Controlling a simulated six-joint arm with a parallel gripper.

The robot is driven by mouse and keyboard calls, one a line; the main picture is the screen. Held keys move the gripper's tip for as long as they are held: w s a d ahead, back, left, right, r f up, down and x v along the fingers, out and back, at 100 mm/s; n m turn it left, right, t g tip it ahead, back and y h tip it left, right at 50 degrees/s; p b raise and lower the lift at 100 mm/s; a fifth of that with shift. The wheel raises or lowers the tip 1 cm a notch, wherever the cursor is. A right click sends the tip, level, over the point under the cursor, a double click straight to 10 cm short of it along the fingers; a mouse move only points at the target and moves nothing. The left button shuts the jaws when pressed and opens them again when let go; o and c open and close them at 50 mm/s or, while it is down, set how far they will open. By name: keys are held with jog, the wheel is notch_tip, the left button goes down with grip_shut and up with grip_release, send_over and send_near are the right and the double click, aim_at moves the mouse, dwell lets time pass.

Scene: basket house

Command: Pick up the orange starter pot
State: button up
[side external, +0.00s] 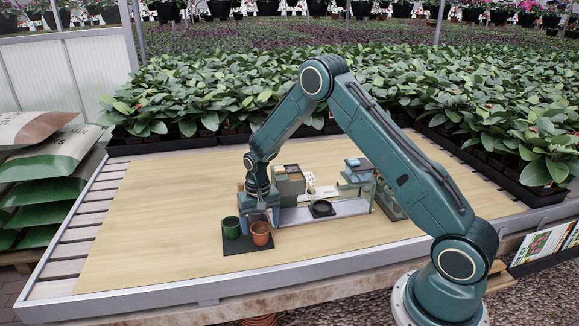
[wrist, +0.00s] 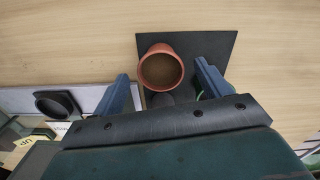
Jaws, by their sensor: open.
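The orange starter pot (side external: 261,234) stands upright on a dark square mat (side external: 247,249). In the wrist view I look into the open top of the pot (wrist: 161,68), and it lies between and slightly ahead of my fingertips. My gripper (side external: 259,218) is open and empty, pointing down just behind and above the pot. In the wrist view its two blue fingers (wrist: 162,72) are spread wider than the pot. I cannot tell how far the fingertips are above the rim.
A green pot (side external: 231,228) stands on the mat close left of the orange one; only a green sliver shows in the wrist view. A shelf stand with boxes (side external: 290,183) and a black dish (side external: 321,208) is right behind. The wooden tabletop (side external: 150,240) is clear leftward.

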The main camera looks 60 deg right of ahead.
aim_at(260, 230)
jog(key=shift+f, duration=2.05)
jog(key=c, duration=1)
